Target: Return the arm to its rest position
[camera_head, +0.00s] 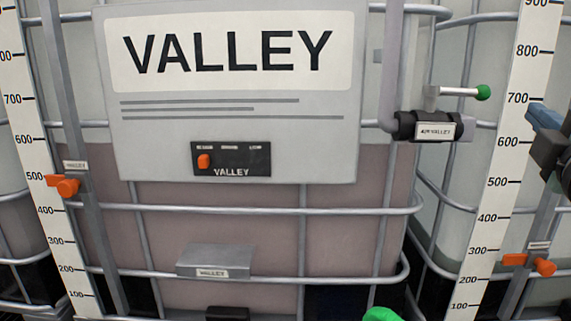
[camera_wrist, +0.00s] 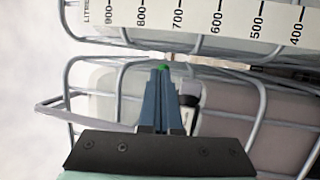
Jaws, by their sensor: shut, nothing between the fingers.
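My gripper (camera_head: 541,116) shows at the right edge of the head view, with blue fingers pointing left and up. It is to the right of the air valve (camera_head: 430,127) and apart from its green-tipped handle (camera_head: 458,92). In the wrist view my gripper (camera_wrist: 162,72) is shut, its blue fingers together and empty. Most of my arm is outside the head view.
A caged tank with a VALLEY sign (camera_head: 230,85) fills the middle. Its switch panel (camera_head: 231,159) has an orange knob. Scales with orange markers (camera_head: 67,187) stand left and right (camera_head: 545,266). A grey pipe (camera_head: 392,60) runs down to the valve. Cage bars (camera_wrist: 60,106) surround my gripper's view.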

